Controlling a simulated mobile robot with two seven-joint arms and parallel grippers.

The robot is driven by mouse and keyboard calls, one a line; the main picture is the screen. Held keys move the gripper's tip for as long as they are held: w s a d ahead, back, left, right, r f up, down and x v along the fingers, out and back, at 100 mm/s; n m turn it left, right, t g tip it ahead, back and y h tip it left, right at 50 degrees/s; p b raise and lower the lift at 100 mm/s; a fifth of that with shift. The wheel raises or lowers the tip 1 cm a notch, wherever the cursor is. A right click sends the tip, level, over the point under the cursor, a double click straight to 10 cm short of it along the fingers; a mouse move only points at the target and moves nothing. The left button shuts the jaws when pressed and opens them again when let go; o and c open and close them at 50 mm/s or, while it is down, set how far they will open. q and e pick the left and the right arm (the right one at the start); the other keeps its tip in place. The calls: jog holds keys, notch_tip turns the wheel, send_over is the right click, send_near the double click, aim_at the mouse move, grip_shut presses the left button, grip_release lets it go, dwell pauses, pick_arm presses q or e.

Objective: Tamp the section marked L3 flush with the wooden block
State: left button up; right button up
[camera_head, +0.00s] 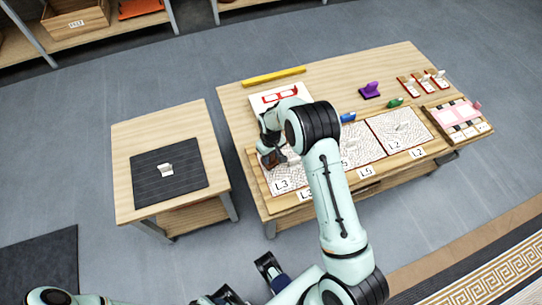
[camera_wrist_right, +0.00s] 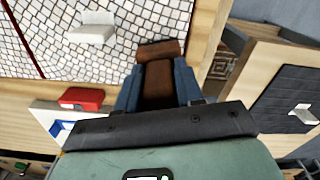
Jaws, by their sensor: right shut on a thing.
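The mosaic panel has sections in a row in a wooden frame. The L3 section (camera_head: 284,177) is the leftmost, with white irregular tiles and an L3 label at its near edge. My right gripper (camera_head: 271,156) is over this section and hides part of it. In the right wrist view, its blue fingers (camera_wrist_right: 158,90) are shut on the brown wooden block (camera_wrist_right: 160,50). The block's end overlaps the tiled surface (camera_wrist_right: 50,50) near its edge; contact is unclear. My left gripper (camera_head: 268,266) seems to be low at the bottom of the head view, its jaw state unclear.
A side table (camera_head: 125,140) with a dark mat (camera_head: 145,190) stands left. Behind the panel are a yellow bar (camera_head: 274,76), a white card with red (camera_head: 300,92) and a purple tool (camera_head: 370,90). Floor between the tables is clear.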

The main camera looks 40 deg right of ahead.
jog(key=shift+r+p, duration=1.35)
jog(key=shift+r, duration=1)
